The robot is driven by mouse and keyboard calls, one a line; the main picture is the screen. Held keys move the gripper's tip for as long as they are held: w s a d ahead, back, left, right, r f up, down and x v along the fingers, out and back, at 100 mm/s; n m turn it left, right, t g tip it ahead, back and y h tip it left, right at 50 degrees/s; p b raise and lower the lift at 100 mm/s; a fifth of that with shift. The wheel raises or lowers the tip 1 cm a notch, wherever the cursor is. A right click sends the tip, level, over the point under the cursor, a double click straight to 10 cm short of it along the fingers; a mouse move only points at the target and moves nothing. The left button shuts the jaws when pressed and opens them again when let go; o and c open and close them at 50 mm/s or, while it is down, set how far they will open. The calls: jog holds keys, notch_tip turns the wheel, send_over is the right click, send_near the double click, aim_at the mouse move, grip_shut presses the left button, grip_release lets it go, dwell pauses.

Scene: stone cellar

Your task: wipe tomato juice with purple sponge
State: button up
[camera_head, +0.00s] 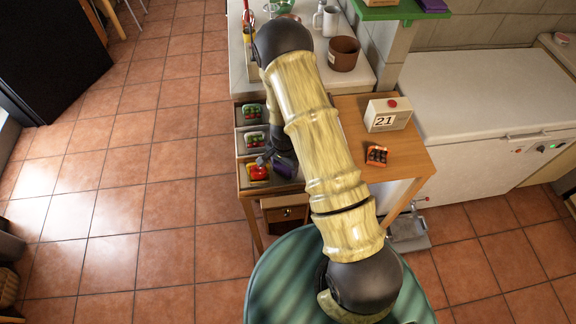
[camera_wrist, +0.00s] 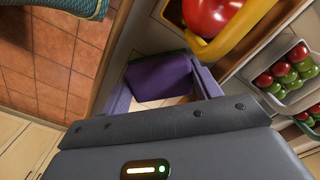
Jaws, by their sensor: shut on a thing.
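The purple sponge (camera_wrist: 160,76) is held in my gripper (camera_wrist: 163,92) in the wrist view, with a finger on each side of it. In the head view the sponge (camera_head: 283,166) shows as a small purple patch beside my gripper (camera_head: 272,162), partly hidden by the arm. My gripper is over the near end of the wooden drawer unit, right of a yellow tray (camera_head: 250,180) holding a shiny red thing (camera_head: 260,172). The yellow tray (camera_wrist: 216,46) and red thing (camera_wrist: 212,14) also show in the wrist view. I cannot make out any tomato juice.
Trays of red and green produce (camera_head: 252,112) lie in the compartments beyond. A brown pot (camera_head: 344,54) stands on the counter. Tiled floor (camera_head: 150,200) is clear at left.

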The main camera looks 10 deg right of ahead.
notch_tip(320, 180, up, 3)
jog(key=shift+f+p, duration=0.15)
jog(key=shift+p, duration=0.35)
jog(key=shift+w+r+p, duration=0.15)
jog(key=shift+r+p, duration=1.4)
jog(key=shift+r, duration=0.65)
jog(key=shift+s, duration=0.25)
jog(key=shift+w, duration=0.1)
